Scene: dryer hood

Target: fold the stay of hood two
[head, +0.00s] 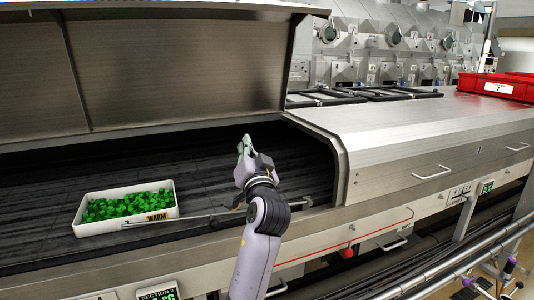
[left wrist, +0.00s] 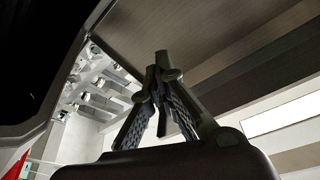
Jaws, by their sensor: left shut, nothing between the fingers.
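A raised metal hood (head: 180,70) stands open over the dark bed on the left; its underside also shows in the left wrist view (left wrist: 240,50). A closed hood (head: 430,140) is to its right. I read no hood number on either. A thin rod (head: 205,214), apparently the stay, lies low along the front edge of the open bay, partly behind my left arm. I cannot tell if it is latched. My left gripper (head: 244,145) is raised over the bed, fingers pointing up, shut and empty, apart from the rod and below the hood. The fingertips meet in the left wrist view (left wrist: 160,75). My right gripper is out of view.
Red bins (head: 490,83) stand on the far right. A rail with pipes (head: 455,265) runs at front right.

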